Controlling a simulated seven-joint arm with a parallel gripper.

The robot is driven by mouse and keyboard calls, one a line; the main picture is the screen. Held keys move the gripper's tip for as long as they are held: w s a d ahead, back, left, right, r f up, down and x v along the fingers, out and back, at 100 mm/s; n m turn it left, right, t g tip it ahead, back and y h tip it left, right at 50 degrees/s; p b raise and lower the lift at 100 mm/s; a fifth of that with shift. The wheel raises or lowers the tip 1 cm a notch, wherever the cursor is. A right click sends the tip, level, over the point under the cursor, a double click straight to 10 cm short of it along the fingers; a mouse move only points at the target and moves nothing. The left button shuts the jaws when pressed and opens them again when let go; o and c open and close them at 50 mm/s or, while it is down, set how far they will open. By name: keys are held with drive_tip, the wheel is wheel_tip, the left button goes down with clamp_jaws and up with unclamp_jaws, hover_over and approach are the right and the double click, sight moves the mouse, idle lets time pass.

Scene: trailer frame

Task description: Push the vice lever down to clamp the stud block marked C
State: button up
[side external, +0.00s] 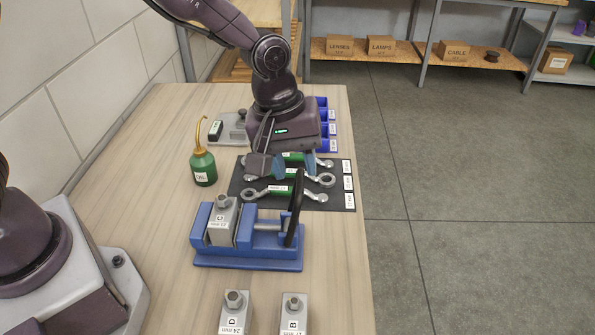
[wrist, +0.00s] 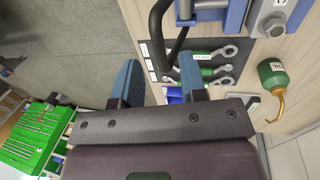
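The blue vice (side external: 250,262) sits on the wooden bench. The stud block marked C (side external: 222,224) stands in it between the jaws. The black vice lever (side external: 295,210) stands nearly upright at the vice's right side. In the wrist view, the lever (wrist: 157,38) shows as a bent black bar ahead of the gap between my fingers, with block C (wrist: 275,14) at the upper right. My gripper (side external: 268,167) is above the wrench mat, beyond the lever, with nothing held. Its blue fingers (wrist: 158,82) are apart in the wrist view. I see no contact with the lever.
A dark mat (side external: 240,190) with several green-handled wrenches lies behind the vice. A green oil can (side external: 203,165) stands left of it. Blocks D (side external: 234,315) and B (side external: 292,316) stand in front. Blue bins (side external: 322,115) are farther back. Bare bench lies right of the vice.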

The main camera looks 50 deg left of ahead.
drive_tip(key=shift+w+d+f, duration=0.1)
drive_tip(key=shift+f, duration=0.5)
drive_tip(key=shift+w+d+f, duration=0.1)
drive_tip(key=shift+f, duration=0.5)
clamp_jaws()
